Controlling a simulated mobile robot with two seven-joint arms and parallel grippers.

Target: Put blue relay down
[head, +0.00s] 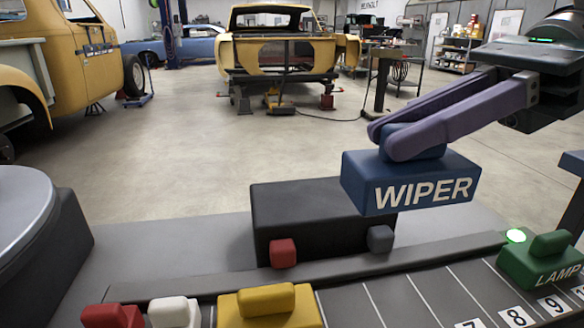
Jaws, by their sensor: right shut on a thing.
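The blue relay (425,190), marked WIPER, hangs in the air from my right gripper (392,140). The gripper's purple fingers are shut on the relay's top knob. The relay hangs level in front of the black box's (310,205) right end and hides part of it. It is clear of the numbered panel (440,290) below. My left gripper is not in view.
A yellow relay (270,308), a white one (175,312) and a red one (112,316) stand at the front left. Slots near 7 and 8 look empty.

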